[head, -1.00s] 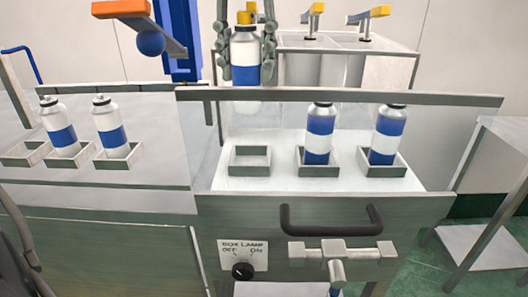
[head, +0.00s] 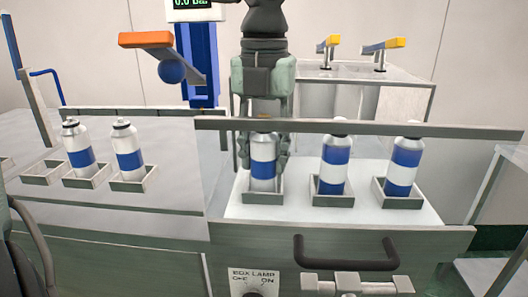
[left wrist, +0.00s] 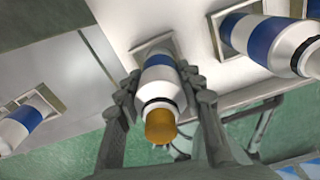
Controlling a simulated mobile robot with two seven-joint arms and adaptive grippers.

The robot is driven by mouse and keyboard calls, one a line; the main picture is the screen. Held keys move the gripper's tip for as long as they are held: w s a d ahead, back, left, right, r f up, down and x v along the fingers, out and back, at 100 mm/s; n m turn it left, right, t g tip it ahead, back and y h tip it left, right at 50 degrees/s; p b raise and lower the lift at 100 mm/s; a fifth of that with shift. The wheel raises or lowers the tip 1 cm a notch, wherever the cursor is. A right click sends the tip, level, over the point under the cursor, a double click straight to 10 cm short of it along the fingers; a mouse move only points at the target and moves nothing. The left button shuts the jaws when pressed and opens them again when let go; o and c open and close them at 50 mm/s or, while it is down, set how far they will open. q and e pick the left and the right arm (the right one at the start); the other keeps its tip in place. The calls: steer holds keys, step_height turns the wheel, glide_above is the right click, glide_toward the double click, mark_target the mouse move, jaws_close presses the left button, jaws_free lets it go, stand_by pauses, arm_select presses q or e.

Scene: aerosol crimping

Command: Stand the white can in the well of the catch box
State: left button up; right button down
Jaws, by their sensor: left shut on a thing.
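The white can (head: 263,172) has a blue band and an orange cap, which shows in the left wrist view (left wrist: 160,125). My left gripper (head: 263,150) comes down from above and is shut around the can, with fingers on both sides. The can is upright, with its base within the leftmost square well (head: 263,198) of the catch box (head: 240,212). Whether its base rests on the well floor I cannot tell. The well's rim also shows around the can's far end in the left wrist view (left wrist: 137,48). My right gripper is not in view.
Two banded cans (head: 334,165) (head: 404,168) stand in the wells to the right. A grey rail (head: 450,131) crosses behind the cans. Two more cans (head: 78,148) (head: 127,151) stand in holders on the left bench. A dark handle (head: 345,265) is on the box front.

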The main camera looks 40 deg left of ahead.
arm_select(q)
steer(key=shift+f, duration=0.1)
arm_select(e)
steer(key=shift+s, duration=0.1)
arm_select(q)
steer(key=o, duration=1.2)
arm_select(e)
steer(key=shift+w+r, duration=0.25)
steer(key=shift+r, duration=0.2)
arm_select(q)
steer(key=shift+o, duration=0.2)
step_height(320, 180, up, 3)
step_height(320, 180, up, 8)
steer(key=shift+r, duration=0.6)
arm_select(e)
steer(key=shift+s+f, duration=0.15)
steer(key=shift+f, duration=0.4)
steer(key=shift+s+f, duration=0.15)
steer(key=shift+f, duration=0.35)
